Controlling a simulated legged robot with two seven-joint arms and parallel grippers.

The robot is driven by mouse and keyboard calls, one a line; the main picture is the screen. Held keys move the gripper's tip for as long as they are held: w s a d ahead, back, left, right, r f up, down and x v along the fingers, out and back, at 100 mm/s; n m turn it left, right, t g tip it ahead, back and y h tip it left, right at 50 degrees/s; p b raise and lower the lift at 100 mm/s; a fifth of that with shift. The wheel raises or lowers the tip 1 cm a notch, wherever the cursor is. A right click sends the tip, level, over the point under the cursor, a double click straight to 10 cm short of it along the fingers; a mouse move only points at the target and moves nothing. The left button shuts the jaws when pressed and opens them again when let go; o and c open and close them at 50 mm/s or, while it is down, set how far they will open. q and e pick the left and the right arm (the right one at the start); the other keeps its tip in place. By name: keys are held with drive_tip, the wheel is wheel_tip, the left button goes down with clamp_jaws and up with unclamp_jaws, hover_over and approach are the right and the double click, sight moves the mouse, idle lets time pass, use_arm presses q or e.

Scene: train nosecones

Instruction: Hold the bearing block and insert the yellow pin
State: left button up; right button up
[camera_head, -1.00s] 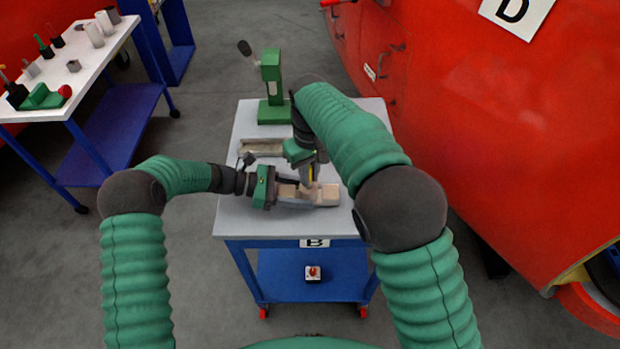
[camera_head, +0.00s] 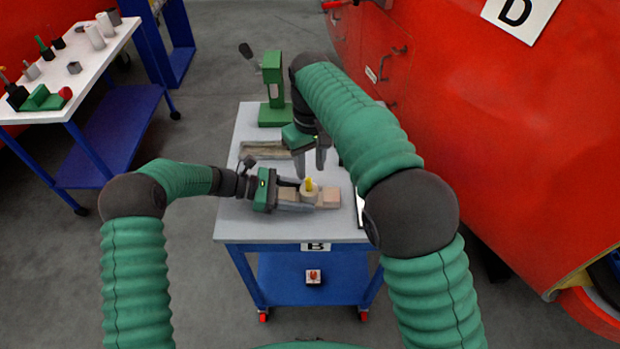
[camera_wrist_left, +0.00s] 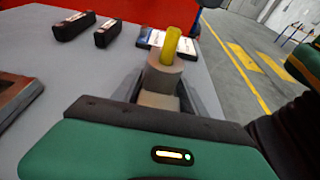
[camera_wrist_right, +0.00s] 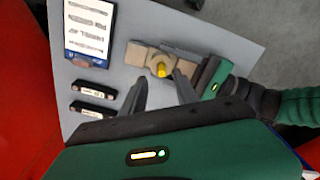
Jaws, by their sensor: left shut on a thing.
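The beige bearing block (camera_head: 327,198) lies on the table. It also shows in the right wrist view (camera_wrist_right: 138,55). My left gripper (camera_head: 296,200) is shut on the block from the left side. The yellow pin (camera_head: 309,184) stands upright in the round boss of the block, its upper part sticking out. The pin also shows in the left wrist view (camera_wrist_left: 171,44) and from above in the right wrist view (camera_wrist_right: 161,70). My right gripper (camera_head: 311,172) is open and empty, above and behind the pin, apart from it. The depth of the pin in the boss is hidden.
A green press (camera_head: 272,90) stands at the table's back. A wooden tray (camera_head: 262,149) lies left of my right gripper. Two black blocks (camera_wrist_right: 93,91) and a tablet-like card (camera_wrist_right: 88,30) lie on the table. A side table (camera_head: 90,60) with parts stands at left.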

use_arm(q)
drive_tip(key=shift+f, duration=0.1)
use_arm(e)
wheel_tip(320, 180, up, 5)
use_arm(q)
drive_tip(key=shift+s, duration=0.1)
use_arm(e)
drive_tip(key=s+d+f+m+t, duration=0.1)
drive_tip(key=s+d+f+m, duration=0.45)
drive_tip(key=d, duration=0.75)
drive_tip(key=s+d+f, duration=0.3)
drive_tip(key=s+f, duration=0.2)
drive_tip(key=s, duration=0.2)
drive_tip(key=s+d+f+t, duration=0.1)
drive_tip(key=s+d+f, duration=0.2)
drive_tip(key=s+f, duration=0.2)
drive_tip(key=s, duration=0.3)
drive_tip(key=shift+s+f+m+t, duration=0.2)
drive_tip(key=shift+f+m+t, duration=0.1)
drive_tip(key=shift+f+m, duration=0.05)
use_arm(q)
drive_tip(key=o, duration=1.1)
drive_tip(key=shift+c, duration=0.2)
